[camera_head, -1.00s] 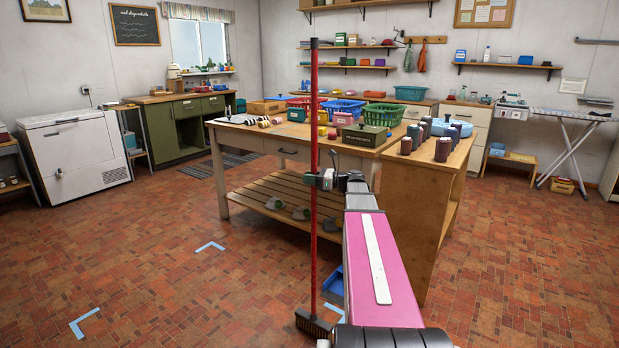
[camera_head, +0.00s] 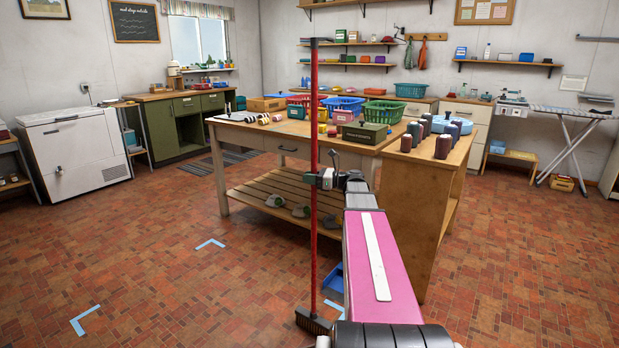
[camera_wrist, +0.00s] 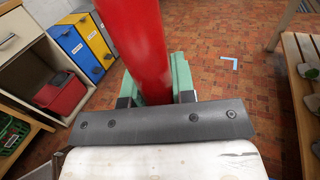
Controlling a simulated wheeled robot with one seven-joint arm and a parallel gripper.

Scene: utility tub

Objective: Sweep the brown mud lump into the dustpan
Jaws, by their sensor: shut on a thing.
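My gripper (camera_head: 325,179) is shut on the red pole of a broom (camera_head: 313,120), which stands upright. The broom's dark brush head (camera_head: 313,322) is low at the floor, left of my arm. In the wrist view the red pole (camera_wrist: 139,40) passes between my gripper's fingers (camera_wrist: 155,92), which have green parts. A blue piece that looks like the dustpan (camera_head: 335,280) shows on the floor just right of the pole, mostly hidden behind my arm. I cannot make out the brown mud lump in either view.
A wooden worktable (camera_head: 253,134) with baskets and bottles stands ahead, with a slatted lower shelf (camera_head: 282,190). A wooden side panel (camera_head: 410,225) comes close on the right of my arm. Blue tape corners (camera_head: 210,243) mark the open tiled floor at the left.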

